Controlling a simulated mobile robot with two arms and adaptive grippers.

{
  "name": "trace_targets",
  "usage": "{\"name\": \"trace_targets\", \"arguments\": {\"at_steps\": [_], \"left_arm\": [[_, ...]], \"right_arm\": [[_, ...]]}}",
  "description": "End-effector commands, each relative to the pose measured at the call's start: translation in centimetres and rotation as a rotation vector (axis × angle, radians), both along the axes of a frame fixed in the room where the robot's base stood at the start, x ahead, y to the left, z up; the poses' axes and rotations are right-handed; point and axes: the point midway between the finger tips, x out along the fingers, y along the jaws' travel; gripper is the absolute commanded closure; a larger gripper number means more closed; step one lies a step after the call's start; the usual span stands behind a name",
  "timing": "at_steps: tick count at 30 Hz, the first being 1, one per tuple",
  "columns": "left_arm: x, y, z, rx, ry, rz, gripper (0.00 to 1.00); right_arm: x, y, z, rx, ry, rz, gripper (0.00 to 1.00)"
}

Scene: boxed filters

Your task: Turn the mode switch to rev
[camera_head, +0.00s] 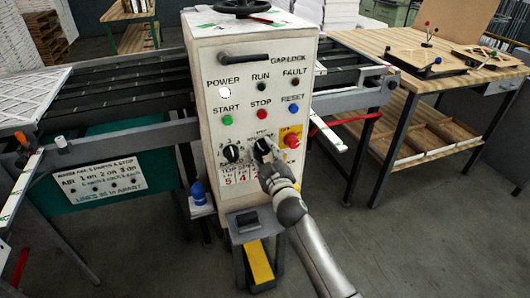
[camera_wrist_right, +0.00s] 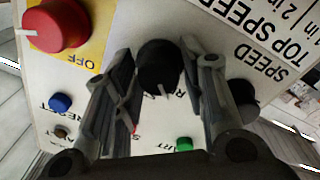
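The mode switch, a black rotary knob (camera_head: 262,147) with a white pointer mark, is on the front of the cream control cabinet (camera_head: 211,70). In the right wrist view the knob (camera_wrist_right: 158,65) sits between the fingers of my right gripper (camera_wrist_right: 160,72). The fingers are spread on either side of it, with a small gap visible. In the head view my right gripper (camera_head: 268,165) is at the panel, partly covering the knob and its labels. The rev lettering cannot be read clearly. My left gripper is not in view.
A second black knob (camera_head: 232,153), by the speed label, is to the left. A red stop knob (camera_head: 292,140) on a yellow plate is close on the right. Green (camera_head: 227,120), red (camera_head: 262,115) and blue (camera_head: 293,108) buttons are above. A wooden workbench (camera_head: 370,42) stands right.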

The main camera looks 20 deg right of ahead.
Motion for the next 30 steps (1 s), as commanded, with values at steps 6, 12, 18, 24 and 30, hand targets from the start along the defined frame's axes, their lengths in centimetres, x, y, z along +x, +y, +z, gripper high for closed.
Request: {"name": "trace_targets", "arguments": {"at_steps": [6, 12, 18, 24, 30], "left_arm": [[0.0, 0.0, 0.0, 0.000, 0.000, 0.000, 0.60], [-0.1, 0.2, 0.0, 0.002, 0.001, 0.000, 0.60], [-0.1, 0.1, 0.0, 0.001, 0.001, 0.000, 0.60], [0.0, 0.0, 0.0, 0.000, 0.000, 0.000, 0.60], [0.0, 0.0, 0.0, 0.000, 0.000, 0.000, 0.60]], "right_arm": [[0.0, 0.0, 0.0, 0.001, 0.000, 0.000, 0.45], [-0.1, 0.0, 0.0, 0.001, 0.001, -0.001, 0.45], [-1.7, 0.0, -0.2, 0.001, 0.001, -0.001, 0.45], [-5.1, 0.0, -0.4, 0.001, 0.003, 0.000, 0.45], [-8.6, 0.1, -0.5, 0.002, 0.002, 0.000, 0.45]]}}
